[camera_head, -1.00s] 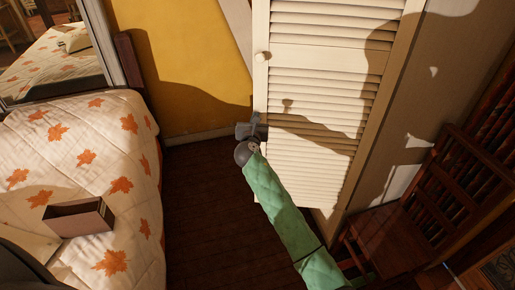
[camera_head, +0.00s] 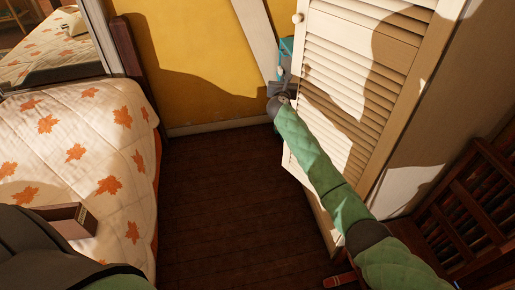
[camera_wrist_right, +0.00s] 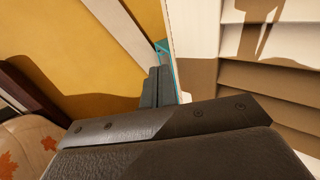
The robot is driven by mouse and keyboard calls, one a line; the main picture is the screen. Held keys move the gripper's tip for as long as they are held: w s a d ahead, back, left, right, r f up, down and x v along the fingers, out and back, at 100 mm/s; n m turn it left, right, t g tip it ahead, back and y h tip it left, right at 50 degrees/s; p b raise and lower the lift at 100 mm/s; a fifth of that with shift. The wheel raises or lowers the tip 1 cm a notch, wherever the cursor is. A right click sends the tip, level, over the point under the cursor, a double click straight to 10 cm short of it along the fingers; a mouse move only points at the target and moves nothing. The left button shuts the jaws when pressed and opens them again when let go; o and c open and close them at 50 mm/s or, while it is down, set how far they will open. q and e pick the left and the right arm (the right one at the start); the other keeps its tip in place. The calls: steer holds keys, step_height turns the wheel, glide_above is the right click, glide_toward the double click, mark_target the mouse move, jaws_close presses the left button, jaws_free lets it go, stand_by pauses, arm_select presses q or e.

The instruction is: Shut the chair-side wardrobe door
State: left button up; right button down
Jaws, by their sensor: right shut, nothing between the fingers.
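The chair-side wardrobe door (camera_head: 345,85) is a cream louvred panel with a round knob (camera_head: 297,18) near its left edge. It stands ajar, with a gap along its left edge. It also fills the right of the wrist view (camera_wrist_right: 270,75). My right gripper (camera_head: 279,84) is at this free edge, below the knob, and holds nothing. Its shut fingers (camera_wrist_right: 160,86) point into the gap in the wrist view. I cannot tell whether they touch the door. My left gripper is out of view.
Another pale panel (camera_head: 257,40) stands left of the gap, and something teal (camera_head: 287,48) shows between. A dark wooden chair (camera_head: 465,205) is at right. The floor (camera_head: 225,200) between is clear.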

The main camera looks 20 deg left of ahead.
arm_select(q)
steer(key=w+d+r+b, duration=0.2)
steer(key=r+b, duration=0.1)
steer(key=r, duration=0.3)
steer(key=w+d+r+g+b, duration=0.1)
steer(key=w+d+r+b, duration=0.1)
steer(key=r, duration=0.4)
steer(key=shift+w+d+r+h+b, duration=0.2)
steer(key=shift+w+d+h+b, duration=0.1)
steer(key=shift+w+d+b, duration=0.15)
arm_select(e)
steer(key=w+d+m+h, duration=0.1)
steer(key=w+d+h, duration=0.1)
steer(key=w+d, duration=0.8)
steer(key=w, duration=0.4)
steer(key=shift+w+d+r+m+h, duration=0.2)
steer(key=shift+d+m+h, duration=0.05)
steer(key=shift+m+h, duration=0.05)
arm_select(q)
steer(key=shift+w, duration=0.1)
